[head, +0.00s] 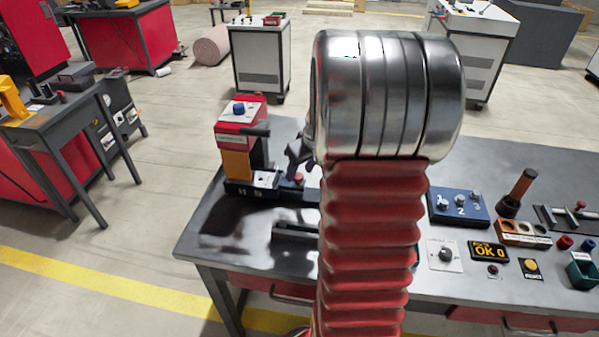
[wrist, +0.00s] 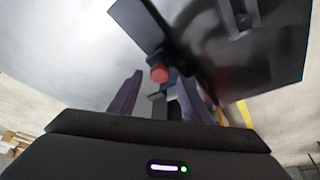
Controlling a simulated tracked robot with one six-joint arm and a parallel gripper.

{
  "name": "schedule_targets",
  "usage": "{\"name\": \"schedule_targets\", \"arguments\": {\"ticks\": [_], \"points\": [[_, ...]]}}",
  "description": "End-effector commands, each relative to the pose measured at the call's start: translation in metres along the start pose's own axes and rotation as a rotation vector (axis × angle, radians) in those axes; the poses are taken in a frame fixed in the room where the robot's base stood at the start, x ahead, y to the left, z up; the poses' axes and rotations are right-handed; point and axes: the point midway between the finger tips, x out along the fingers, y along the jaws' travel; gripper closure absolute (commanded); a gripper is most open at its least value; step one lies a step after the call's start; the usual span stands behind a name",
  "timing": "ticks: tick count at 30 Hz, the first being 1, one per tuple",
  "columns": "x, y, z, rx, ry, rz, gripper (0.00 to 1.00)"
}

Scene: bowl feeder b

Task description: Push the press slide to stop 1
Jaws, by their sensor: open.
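The press (head: 240,140) stands at the left of the workbench, with a red top, a blue knob and an orange body. Its dark base (head: 238,188) has pale markings too small to read. A red knob (head: 298,178) sits at the base's right end, and I take it to be on the press slide. My gripper (head: 300,155) is beside the press, mostly hidden by my arm. In the wrist view my gripper (wrist: 157,95) is open, with the red knob (wrist: 158,73) seen between and beyond its fingers. I cannot tell whether they touch. Stop 1 is not clear.
The workbench (head: 205,225) carries a grey bar (head: 295,230) in front of the press. The bench's left front corner is clear.

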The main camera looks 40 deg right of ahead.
Motion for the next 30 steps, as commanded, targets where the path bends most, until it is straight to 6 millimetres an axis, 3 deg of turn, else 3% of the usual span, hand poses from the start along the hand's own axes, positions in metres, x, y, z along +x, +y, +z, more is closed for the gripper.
{"name": "schedule_targets", "arguments": {"ticks": [18, 24, 30], "points": [[-0.1, 0.001, -0.001, 0.002, 0.002, 0.003, 0.56], [-0.117, 0.0, 0.0, 0.001, -0.001, 0.001, 0.56], [-0.119, 0.0, 0.0, 0.001, -0.001, 0.001, 0.56]]}}
